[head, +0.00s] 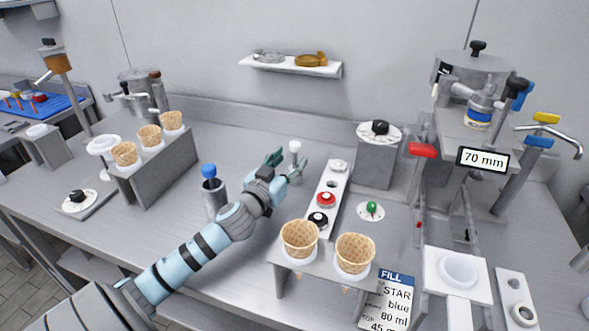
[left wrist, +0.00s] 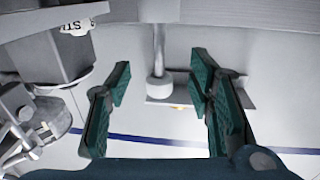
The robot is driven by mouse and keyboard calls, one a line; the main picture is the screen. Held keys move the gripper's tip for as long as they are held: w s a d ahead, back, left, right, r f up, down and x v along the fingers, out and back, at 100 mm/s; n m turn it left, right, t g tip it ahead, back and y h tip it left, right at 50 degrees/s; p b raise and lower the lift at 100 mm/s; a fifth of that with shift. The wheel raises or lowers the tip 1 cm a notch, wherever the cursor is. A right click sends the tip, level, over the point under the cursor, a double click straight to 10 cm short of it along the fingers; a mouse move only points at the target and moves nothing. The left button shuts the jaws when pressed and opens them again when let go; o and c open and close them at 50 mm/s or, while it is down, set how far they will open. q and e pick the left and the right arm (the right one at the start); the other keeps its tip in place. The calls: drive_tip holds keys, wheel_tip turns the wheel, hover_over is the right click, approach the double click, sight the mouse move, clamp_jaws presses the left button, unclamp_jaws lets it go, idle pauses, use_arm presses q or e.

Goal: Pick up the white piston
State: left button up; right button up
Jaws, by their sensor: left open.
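The white piston (head: 295,147) stands upright on the bench in the head view, a white round knob on a thin stem. My left gripper (head: 287,164), with teal fingers, is open right beside it, and a finger partly hides the area below the knob. In the left wrist view the piston's pale knob and rod (left wrist: 159,84) show between the two spread fingers (left wrist: 160,72), with a gap on both sides. I see no contact. My right gripper is not in view.
A white strip with red and black knobs (head: 329,188) lies to the right. A stand holding two cones (head: 322,262) is in front. The bench behind the gripper is clear.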

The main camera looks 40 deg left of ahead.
sight(294, 155)
use_arm(q)
drive_tip(key=x, duration=0.3)
drive_tip(key=shift+w, duration=0.45)
drive_tip(key=shift+s, duration=0.15)
clamp_jaws()
